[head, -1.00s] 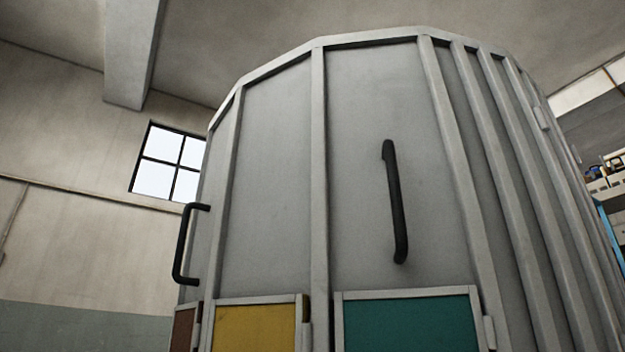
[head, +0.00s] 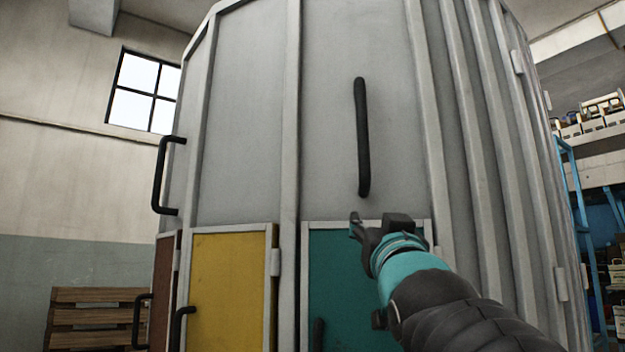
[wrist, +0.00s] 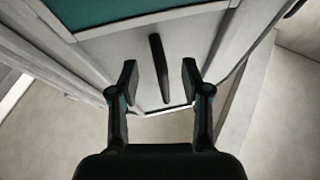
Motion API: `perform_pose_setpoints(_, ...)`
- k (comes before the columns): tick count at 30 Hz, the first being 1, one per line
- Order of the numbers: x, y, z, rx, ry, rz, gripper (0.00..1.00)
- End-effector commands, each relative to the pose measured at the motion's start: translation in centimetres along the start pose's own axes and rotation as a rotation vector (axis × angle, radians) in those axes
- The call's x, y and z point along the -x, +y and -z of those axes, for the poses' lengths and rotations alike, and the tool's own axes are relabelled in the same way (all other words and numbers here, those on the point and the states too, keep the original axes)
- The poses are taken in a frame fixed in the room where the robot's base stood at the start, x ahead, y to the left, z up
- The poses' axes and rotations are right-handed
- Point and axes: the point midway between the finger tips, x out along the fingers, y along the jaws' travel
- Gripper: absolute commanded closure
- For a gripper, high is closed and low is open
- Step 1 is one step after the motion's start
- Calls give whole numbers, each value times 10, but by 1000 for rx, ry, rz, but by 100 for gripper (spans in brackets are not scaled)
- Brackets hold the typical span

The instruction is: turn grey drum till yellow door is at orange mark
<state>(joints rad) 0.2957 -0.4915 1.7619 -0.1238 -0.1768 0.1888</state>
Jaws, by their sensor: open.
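The large grey drum (head: 245,110) fills the middle of the head view. Its yellow door (head: 230,285) is low and left of centre, with a teal door (head: 330,275) to its right. A black vertical handle (head: 362,140) is on the panel above the teal door. My gripper (head: 372,230) is open, just below that handle's lower end in the head view. In the wrist view, the handle (wrist: 159,68) appears between the two open fingers (wrist: 159,88); I cannot tell how far it is from them. No orange mark is visible.
A brown door (head: 166,285) and another black handle (head: 162,177) are on the drum's left side. A wooden pallet stack (head: 90,318) stands at the lower left. A blue shelf rack (head: 580,215) with goods stands to the right.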

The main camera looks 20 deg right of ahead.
Motion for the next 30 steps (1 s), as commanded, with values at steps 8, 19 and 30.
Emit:
perform_pose_setpoints(8,-14,1,102,31,296,38,52)
perform_pose_setpoints(19,-60,-2,122,31,309,41,52)
perform_pose_setpoints(30,-122,-4,142,31,309,40,52)
